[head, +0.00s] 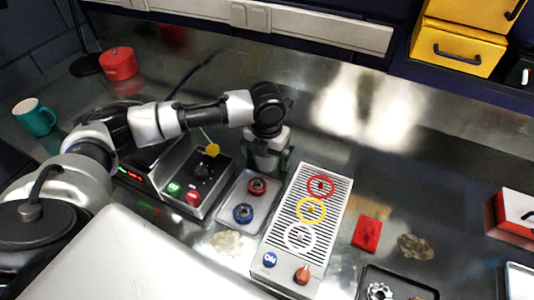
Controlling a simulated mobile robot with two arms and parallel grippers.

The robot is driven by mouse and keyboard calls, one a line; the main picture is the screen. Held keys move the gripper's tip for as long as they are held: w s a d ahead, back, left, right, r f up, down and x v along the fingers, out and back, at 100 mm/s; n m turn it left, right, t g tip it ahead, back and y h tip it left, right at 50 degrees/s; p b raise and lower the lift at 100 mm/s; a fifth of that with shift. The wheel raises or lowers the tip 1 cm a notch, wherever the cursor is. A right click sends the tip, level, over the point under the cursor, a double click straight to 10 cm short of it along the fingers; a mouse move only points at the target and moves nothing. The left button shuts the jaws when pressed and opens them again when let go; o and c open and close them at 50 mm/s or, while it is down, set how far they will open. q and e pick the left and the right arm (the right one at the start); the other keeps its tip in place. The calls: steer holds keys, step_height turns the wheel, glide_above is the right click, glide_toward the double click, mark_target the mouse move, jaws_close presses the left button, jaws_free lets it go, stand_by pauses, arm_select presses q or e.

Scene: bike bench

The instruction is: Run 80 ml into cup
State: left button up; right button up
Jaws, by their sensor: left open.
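A teal mug (34,117) stands upright at the far left of the bench, apart from everything else. A dark control box (200,178) with a lit display, a green button (174,188), a red button (193,198) and a black knob stands left of centre. A slatted pale panel (306,225) carries red, yellow and white rings, a blue ON button (270,259) and an orange-red knob (302,274). No cup is on it. My left gripper (268,170) points down, open, between the box and the panel's far end. My right gripper is out of view.
A small tray (246,216) holds a red and a blue ring-shaped part. A red block (367,233) and a dark tray (398,283) with metal parts lie right of the panel. Yellow drawers (455,47) stand at the back right.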

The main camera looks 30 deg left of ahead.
arm_select(q)
steer(key=shift+c, duration=0.2)
steer(key=c, duration=0.8)
